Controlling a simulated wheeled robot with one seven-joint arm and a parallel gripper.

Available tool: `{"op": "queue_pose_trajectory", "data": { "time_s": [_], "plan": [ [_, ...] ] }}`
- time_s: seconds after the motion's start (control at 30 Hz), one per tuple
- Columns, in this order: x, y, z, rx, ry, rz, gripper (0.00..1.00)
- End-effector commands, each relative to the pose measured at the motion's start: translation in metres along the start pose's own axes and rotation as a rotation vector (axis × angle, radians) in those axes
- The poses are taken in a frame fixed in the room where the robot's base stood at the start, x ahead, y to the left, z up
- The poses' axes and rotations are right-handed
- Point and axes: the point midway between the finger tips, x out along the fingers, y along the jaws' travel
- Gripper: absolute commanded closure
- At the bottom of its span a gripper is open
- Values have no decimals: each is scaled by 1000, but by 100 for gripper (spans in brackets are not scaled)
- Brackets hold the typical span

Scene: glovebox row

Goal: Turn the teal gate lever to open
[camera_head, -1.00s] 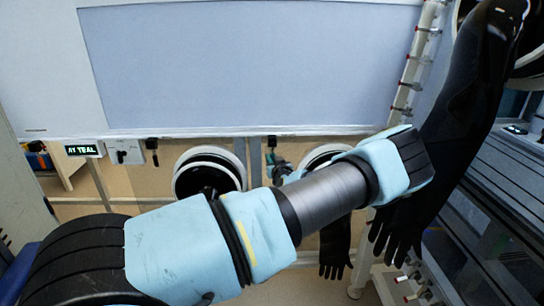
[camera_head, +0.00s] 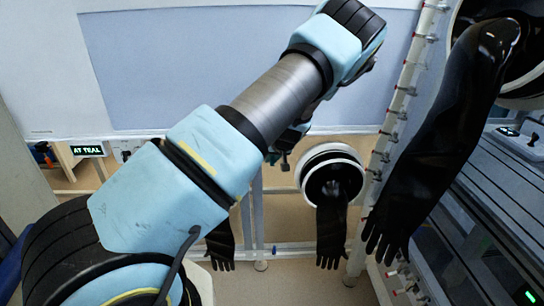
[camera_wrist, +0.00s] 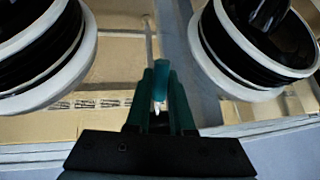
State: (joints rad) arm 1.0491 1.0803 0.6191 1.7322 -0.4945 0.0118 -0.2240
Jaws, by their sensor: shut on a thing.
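In the wrist view, my gripper (camera_wrist: 160,88) has dark teal fingers closed on a small teal piece, which I take to be the teal gate lever (camera_wrist: 160,67). The fingers hide much of it, and its exact angle is hard to tell. In the head view, my gripper (camera_head: 288,141) is mostly hidden behind my forearm, below the pale panel's lower edge.
A round glove port (camera_head: 332,180) with a hanging black glove (camera_head: 331,235) is right of my gripper. A long black glove (camera_head: 440,140) hangs at the right, near a white post (camera_head: 402,100). Port rings flank my gripper in the wrist view, left (camera_wrist: 85,55) and right (camera_wrist: 210,60).

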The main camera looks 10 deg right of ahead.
Motion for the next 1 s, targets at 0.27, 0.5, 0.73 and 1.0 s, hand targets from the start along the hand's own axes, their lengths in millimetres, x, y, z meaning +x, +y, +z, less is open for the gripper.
{"op": "queue_pose_trajectory", "data": {
  "time_s": [0.27, 0.5, 0.73, 1.0],
  "plan": [
    [-6, -1, 0, 20, -99, 1, 100],
    [-7, 0, 0, 25, -123, 1, 100],
    [-7, -1, 1, 25, -124, 0, 100],
    [-7, -1, 0, 24, -123, 0, 58]
  ]
}}
